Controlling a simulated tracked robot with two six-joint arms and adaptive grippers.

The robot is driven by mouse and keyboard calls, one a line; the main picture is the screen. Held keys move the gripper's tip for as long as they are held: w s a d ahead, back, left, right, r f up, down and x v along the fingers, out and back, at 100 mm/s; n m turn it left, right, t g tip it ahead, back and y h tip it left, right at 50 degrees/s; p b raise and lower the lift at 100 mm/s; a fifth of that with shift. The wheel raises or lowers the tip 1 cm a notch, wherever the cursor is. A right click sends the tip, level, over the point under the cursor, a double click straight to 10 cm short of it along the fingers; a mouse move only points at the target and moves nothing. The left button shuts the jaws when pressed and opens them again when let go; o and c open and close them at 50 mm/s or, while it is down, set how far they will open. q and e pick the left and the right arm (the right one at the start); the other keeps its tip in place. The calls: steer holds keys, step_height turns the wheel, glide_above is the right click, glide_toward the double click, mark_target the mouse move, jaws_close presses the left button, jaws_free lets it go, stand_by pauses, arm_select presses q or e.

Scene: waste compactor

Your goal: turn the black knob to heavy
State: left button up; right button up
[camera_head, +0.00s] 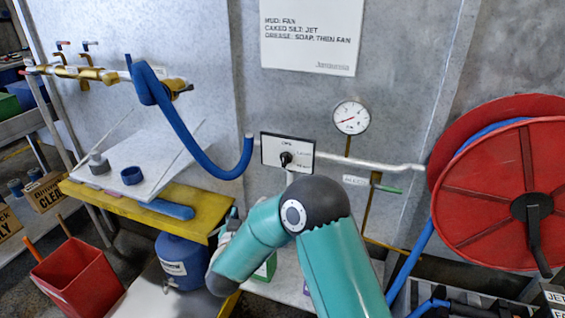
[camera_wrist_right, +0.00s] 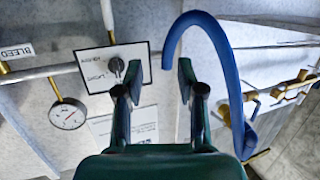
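The black knob (camera_head: 286,158) sits on a white plate (camera_head: 270,151) with a dark border on the grey wall. Small lettering is on the plate; the knob's setting is too small to tell. My right arm reaches up in front, just below the plate, and mostly hides its gripper (camera_head: 229,224) in the head view. In the right wrist view, which is turned over, the right gripper (camera_wrist_right: 160,75) is open with nothing between its fingers. The knob (camera_wrist_right: 117,66) shows just beyond and beside the left-hand fingertip, apparently apart from it. My left gripper is not in view.
A blue hose (camera_head: 196,150) hangs left of the plate; its end (camera_wrist_right: 168,66) shows beyond the finger gap. A pipe (camera_head: 380,166) and gauge (camera_head: 350,117) are to the right, then a red hose reel (camera_head: 505,185). A yellow shelf (camera_head: 140,208) stands lower left.

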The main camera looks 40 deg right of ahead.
steer(key=s+d+r+m+g+h, duration=0.3)
steer(key=d+r+h, duration=0.2)
steer(key=r, duration=0.3)
steer(key=p, duration=0.3)
glide_toward(283, 157)
steer(key=shift+m, duration=0.3)
steer(key=x, duration=0.9)
steer(key=shift+w+d, duration=0.15)
steer(key=shift+d, duration=0.15)
jaws_close()
